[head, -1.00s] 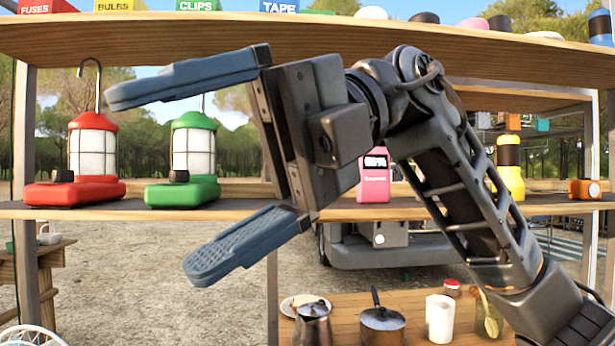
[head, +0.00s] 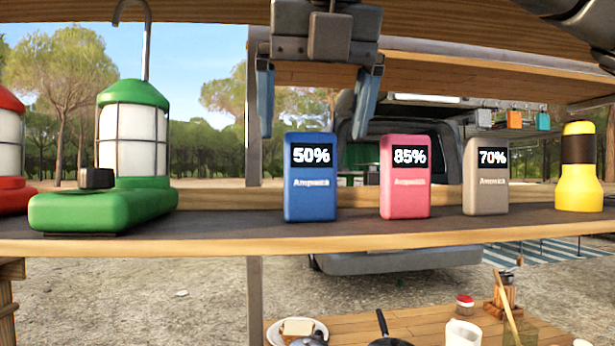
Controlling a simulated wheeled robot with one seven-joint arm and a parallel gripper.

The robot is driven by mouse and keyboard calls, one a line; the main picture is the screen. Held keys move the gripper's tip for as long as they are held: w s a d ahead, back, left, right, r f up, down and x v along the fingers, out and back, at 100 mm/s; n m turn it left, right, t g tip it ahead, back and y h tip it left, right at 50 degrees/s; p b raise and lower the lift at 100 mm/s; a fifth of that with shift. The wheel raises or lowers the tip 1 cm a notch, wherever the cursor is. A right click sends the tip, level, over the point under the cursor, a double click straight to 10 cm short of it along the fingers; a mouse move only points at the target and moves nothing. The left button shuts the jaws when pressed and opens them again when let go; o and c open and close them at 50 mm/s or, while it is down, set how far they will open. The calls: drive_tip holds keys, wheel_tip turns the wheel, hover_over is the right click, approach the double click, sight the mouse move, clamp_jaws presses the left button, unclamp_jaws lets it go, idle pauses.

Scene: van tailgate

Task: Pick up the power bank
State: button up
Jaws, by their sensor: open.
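Three power banks stand upright in a row on the middle shelf. The blue power bank (head: 310,190) reads 50%. The pink power bank (head: 405,190) reads 85%. The grey-beige power bank (head: 486,188) reads 70%. My gripper (head: 316,110) points down with its two blue fingers apart and nothing between them. In the picture its fingertips are just above the blue power bank, one toward each side of it. How far in front of or behind the blue one the fingers are is hard to tell.
A green lantern (head: 135,150) and part of a red lantern (head: 10,150) stand at left on the shelf (head: 230,228). A yellow flashlight (head: 579,185) stands at right. The upper shelf (head: 430,75) is overhead. A lower table (head: 430,325) holds cookware.

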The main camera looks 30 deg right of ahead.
sight(309, 166)
drive_tip(key=x, duration=0.3)
drive_tip(key=p+x, duration=0.1)
drive_tip(key=x, duration=0.2)
drive_tip(key=shift+w+r, duration=0.15)
drive_tip(key=shift+w, duration=0.1)
drive_tip(key=shift+w+d+f+p, duration=0.2)
drive_tip(key=shift+w+f+p, duration=0.15)
drive_tip(key=shift+f, duration=0.25)
drive_tip(key=shift+c, duration=0.2)
drive_tip(key=c, duration=1.1)
drive_tip(key=shift+c, duration=0.3)
drive_tip(key=shift+r, duration=0.15)
